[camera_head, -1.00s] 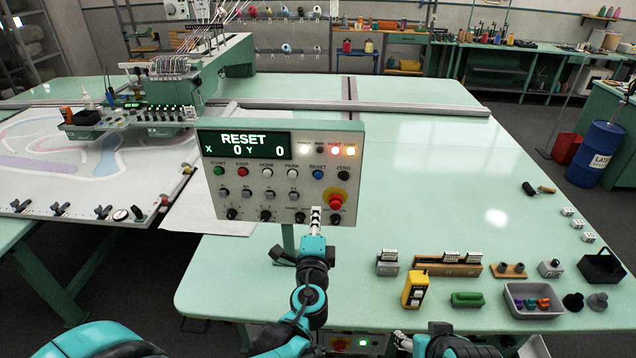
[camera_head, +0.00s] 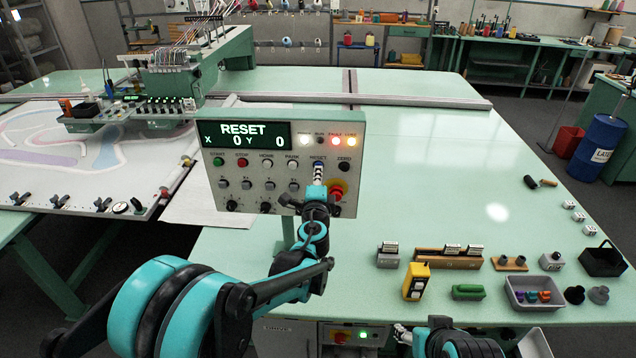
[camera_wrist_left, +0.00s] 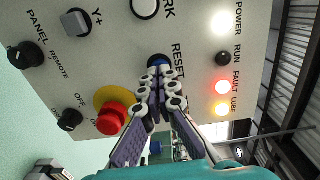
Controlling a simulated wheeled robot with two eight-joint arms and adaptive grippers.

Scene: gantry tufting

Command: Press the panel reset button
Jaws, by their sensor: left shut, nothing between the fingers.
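The blue reset button (camera_wrist_left: 158,61) shows in the left wrist view just past my fingertips, under the RESET label. My left gripper (camera_head: 318,168) is shut and empty, its tips at the button; whether they touch it I cannot tell. In the head view the gripper covers the button. It also shows in the left wrist view (camera_wrist_left: 160,78). My right gripper (camera_head: 401,332) is at the bottom edge, small and partly hidden.
A red emergency knob (camera_wrist_left: 111,118) on a yellow ring sits close to my left fingers. The fault lamp (camera_wrist_left: 222,87) glows red. A yellow pendant (camera_head: 416,282), a green block (camera_head: 468,292) and a grey tray (camera_head: 517,303) lie at the right front. The table's middle is clear.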

